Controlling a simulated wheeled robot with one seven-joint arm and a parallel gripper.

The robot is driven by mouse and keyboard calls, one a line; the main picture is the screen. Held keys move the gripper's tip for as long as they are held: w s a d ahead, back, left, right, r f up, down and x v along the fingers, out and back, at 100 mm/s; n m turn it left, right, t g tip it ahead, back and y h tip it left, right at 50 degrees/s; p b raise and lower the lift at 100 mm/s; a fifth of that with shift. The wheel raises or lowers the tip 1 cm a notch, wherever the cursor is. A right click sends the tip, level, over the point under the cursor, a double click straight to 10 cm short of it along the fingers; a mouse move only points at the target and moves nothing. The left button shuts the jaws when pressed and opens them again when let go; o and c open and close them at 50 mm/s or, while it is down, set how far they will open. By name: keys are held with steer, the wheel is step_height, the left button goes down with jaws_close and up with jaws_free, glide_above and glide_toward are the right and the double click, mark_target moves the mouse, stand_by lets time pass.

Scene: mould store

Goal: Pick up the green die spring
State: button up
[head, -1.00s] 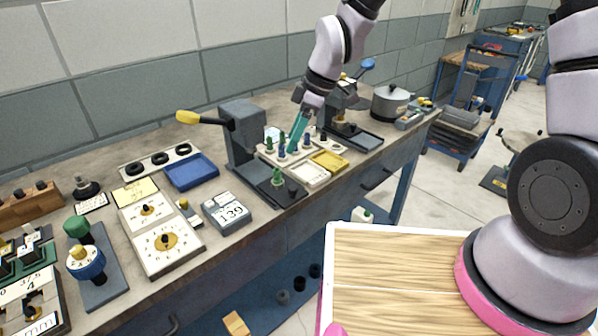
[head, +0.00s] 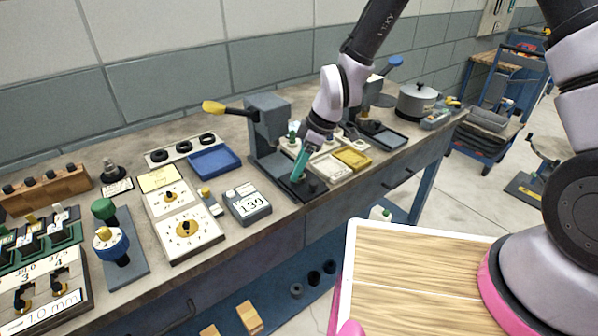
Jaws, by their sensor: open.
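My gripper (head: 298,174) has teal fingers that point down over the dark base plate (head: 283,183) of the nearer grey hand press (head: 268,125). Its fingertips are low over the plate, where a green spring stood a moment ago. I cannot make out that green spring apart from the teal fingers, which cover its place. A dark round piece (head: 313,184) sits on the plate just right of the fingertips. A small green piece (head: 293,128) shows behind my wrist, where the peg rack is mostly hidden.
A white tray (head: 328,169) and a yellow tray (head: 352,158) lie right of my gripper. A counter box reading 139 (head: 248,204) and a blue tray (head: 214,161) lie left of the press. A second press with a blue-knobbed lever (head: 395,62) stands behind.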

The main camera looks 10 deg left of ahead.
jaws_close()
steer(key=shift+r, duration=0.15)
step_height(320, 180, up, 13)
stand_by(0.8)
